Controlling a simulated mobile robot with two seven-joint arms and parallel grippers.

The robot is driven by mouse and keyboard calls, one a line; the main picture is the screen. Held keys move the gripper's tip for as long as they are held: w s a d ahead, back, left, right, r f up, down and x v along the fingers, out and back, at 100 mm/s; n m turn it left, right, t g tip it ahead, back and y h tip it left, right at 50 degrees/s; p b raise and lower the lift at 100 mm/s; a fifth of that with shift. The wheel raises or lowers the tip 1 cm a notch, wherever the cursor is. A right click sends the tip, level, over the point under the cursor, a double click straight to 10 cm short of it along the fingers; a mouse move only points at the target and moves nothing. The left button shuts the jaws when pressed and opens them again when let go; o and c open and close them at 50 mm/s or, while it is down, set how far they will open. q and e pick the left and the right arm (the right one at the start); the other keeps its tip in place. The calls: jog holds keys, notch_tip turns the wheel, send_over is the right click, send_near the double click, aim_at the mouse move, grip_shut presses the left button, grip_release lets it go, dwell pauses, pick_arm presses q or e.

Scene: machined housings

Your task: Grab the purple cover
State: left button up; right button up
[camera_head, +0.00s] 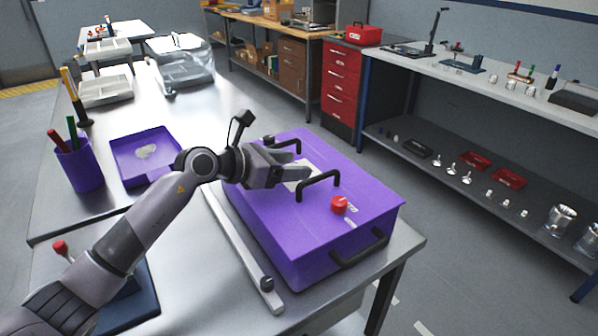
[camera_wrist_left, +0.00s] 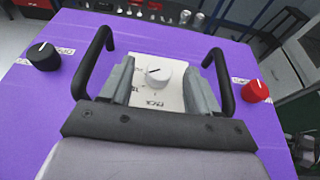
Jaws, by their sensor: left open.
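The purple cover (camera_head: 330,223) is the top of a large purple box on the metal table. Two black handles stand on it, a far handle (camera_head: 284,146) and a near handle (camera_head: 318,184). My left gripper (camera_head: 292,166) is open and empty above the cover, between the two handles. In the left wrist view my left gripper (camera_wrist_left: 158,80) has its fingers apart over a white plate with a white knob (camera_wrist_left: 158,75), with a handle on each side. A red knob (camera_head: 339,204) and a black knob (camera_wrist_left: 43,56) sit on the cover. My right gripper is not in view.
A metal bar (camera_head: 240,245) lies along the box's left side. A purple tray (camera_head: 147,155) and a purple cup with pens (camera_head: 79,165) stand to the left. A black handle (camera_head: 359,249) is on the box's front. Shelves with small parts line the right.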

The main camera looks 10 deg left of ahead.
pick_arm(q)
jog(key=shift+w+d+f, duration=0.2)
jog(key=shift+w+d, duration=0.1)
grip_shut()
jog(key=shift+r, duration=0.1)
jog(key=shift+r, duration=0.1)
